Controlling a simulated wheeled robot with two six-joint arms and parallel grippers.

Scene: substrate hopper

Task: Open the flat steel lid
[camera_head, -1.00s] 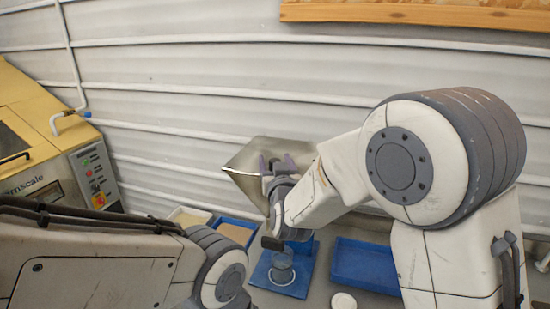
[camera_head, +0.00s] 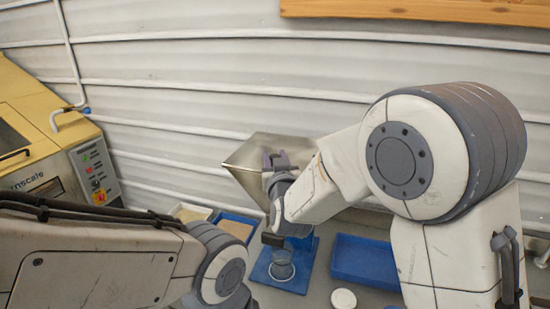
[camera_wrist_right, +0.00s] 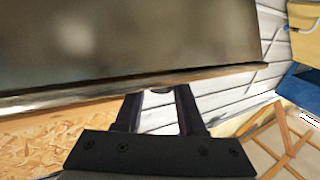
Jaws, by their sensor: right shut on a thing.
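The flat steel lid (camera_head: 243,153) shows in the head view as a grey, shiny, slanted plate against the back wall. My right gripper (camera_head: 276,160) is at its near side, shut on it. In the right wrist view the lid (camera_wrist_right: 130,40) fills the upper left, with its lower edge running across the fingers of my right gripper (camera_wrist_right: 160,100). The fingertips are partly hidden behind that edge. The hopper body below is mostly hidden by my right wrist. My left arm crosses the lower left, but its gripper is out of the picture.
A blue stand (camera_head: 296,285) with a clear cup (camera_head: 282,262) is below my right wrist. A blue tray (camera_head: 365,262) lies to its right, with a white disc (camera_head: 343,299) in front. Small bins (camera_head: 236,221) stand left. A yellow scale machine (camera_head: 40,150) is far left.

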